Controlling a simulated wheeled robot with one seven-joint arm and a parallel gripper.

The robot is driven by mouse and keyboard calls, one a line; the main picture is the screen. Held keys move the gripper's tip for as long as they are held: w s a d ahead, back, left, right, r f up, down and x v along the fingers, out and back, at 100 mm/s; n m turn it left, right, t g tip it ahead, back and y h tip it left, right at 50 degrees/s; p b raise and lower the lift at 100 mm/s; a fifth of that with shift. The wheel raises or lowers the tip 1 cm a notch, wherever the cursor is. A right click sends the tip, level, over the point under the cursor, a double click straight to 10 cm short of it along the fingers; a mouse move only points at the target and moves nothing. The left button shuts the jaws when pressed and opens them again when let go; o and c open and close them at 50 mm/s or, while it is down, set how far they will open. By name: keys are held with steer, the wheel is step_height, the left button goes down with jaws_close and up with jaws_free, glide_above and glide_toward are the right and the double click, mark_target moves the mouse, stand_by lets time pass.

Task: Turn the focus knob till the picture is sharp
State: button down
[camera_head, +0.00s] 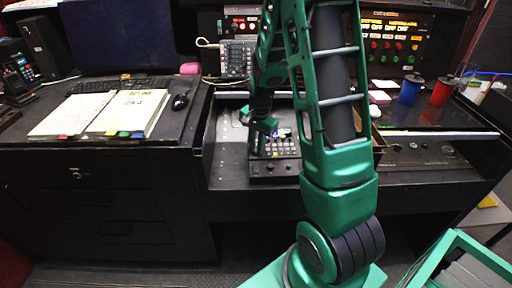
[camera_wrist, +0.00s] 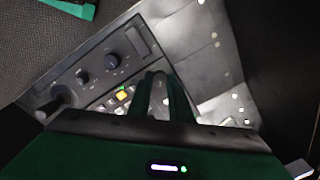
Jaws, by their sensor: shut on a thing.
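A dark control panel (camera_head: 274,170) with rows of buttons sits on the desk, partly hidden behind my arm. No label tells which knob sets focus. My gripper (camera_wrist: 163,82) is over the panel's right side in that view, apart from the large knob. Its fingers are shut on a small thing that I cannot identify. It also shows in the head view (camera_head: 258,137).
A dark monitor (camera_head: 117,35) stands at the left, with open papers (camera_head: 105,112) and a mouse (camera_head: 180,102) before it. A keypad phone (camera_head: 236,59) is behind the panel. Blue (camera_head: 410,90) and red (camera_head: 442,92) spools stand at the right.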

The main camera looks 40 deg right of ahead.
mark_target(255, 152)
steer(key=n, duration=0.4)
steer(key=shift+a, duration=0.1)
steer(key=shift+s+a+f+n+g, duration=0.1)
steer(key=shift+n+g, duration=0.2)
steer(key=shift+n, duration=1.5)
steer(key=c, duration=1.6)
jaws_free()
steer(key=shift+r, duration=0.4)
step_height(255, 152, up, 10)
steer(key=shift+s+a, duration=0.1)
